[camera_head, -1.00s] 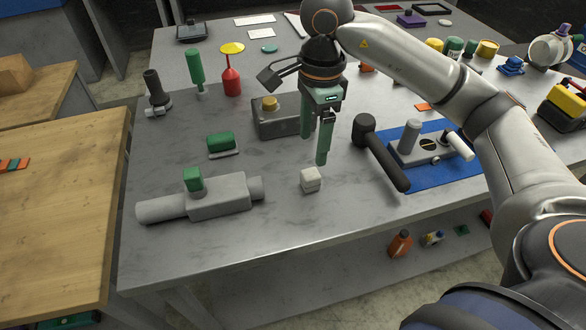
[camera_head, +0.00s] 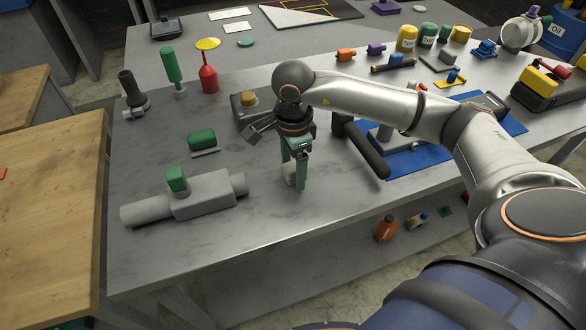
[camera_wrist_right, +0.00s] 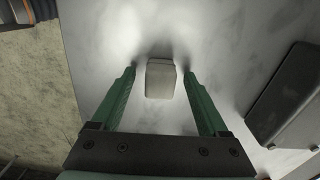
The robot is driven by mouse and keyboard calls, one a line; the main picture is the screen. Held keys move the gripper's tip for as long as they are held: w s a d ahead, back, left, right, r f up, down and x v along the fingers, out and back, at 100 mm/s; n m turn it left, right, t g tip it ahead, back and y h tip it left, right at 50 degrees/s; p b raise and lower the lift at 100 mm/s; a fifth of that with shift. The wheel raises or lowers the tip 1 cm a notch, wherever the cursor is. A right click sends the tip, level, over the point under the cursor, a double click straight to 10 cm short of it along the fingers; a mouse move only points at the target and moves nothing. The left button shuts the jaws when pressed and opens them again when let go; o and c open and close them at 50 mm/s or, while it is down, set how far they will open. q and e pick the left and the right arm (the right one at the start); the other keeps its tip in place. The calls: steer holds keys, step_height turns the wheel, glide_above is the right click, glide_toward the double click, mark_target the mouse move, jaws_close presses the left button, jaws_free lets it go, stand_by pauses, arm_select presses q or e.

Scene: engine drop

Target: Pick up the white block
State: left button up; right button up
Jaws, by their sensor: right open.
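The white block (camera_head: 290,177) sits on the grey metal table (camera_head: 240,225), mostly hidden behind my right gripper in the head view. In the right wrist view the white block (camera_wrist_right: 160,78) lies between and just beyond the two green fingertips, with a gap on each side. My right gripper (camera_head: 295,182) points down at the block, open and empty; it also shows in the right wrist view (camera_wrist_right: 162,75). My left gripper is not in view.
A grey cylinder part with a green block (camera_head: 205,196) lies left. The table's front is clear.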

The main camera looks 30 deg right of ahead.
steer(key=shift+f, duration=0.3)
steer(key=shift+c, duration=0.4)
jaws_close()
